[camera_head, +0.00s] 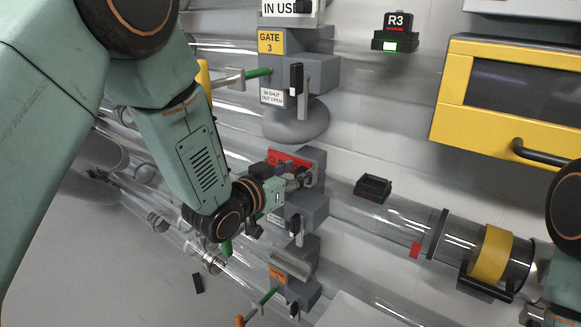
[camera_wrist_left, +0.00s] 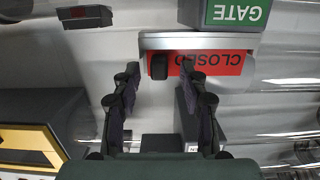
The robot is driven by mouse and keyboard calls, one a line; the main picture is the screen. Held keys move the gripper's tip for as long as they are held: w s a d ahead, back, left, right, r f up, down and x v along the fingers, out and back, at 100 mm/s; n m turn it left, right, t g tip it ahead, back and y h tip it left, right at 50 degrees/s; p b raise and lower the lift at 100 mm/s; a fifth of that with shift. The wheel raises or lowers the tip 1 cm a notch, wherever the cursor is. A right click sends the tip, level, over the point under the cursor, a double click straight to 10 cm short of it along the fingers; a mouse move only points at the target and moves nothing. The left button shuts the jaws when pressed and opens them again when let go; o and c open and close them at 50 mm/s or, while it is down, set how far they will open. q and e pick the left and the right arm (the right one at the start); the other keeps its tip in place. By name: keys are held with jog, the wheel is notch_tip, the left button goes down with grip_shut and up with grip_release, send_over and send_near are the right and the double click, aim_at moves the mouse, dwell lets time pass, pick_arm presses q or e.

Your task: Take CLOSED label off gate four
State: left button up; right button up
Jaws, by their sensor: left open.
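The red CLOSED label (camera_head: 287,158) sits on a grey gate block below gate 3 in the head view, partly hidden by my left gripper. In the left wrist view the red CLOSED label (camera_wrist_left: 222,62) appears upside down under a pale grey bar, with a black knob at one end. A green GATE sign (camera_wrist_left: 237,12) is beside it; its number is out of frame. My left gripper (camera_head: 300,180) is at the block, close to the label.
The gate 3 block (camera_head: 300,75) with a black handle stands above. A lower block carries an orange label (camera_head: 290,272). Clear tubes run across the wall. A yellow-framed cabinet (camera_head: 515,95) and a yellow-banded cylinder (camera_head: 490,253) are at right. My right arm shows at the right edge.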

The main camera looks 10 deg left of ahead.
pick_arm(q)
jog(key=shift+d, duration=0.15)
jog(key=shift+c, duration=0.9)
jog(key=shift+w+a, duration=0.1)
jog(key=shift+a, duration=0.15)
jog(key=c, duration=0.4)
jog(key=shift+d, duration=0.25)
grip_shut()
jog(key=shift+a, duration=0.2)
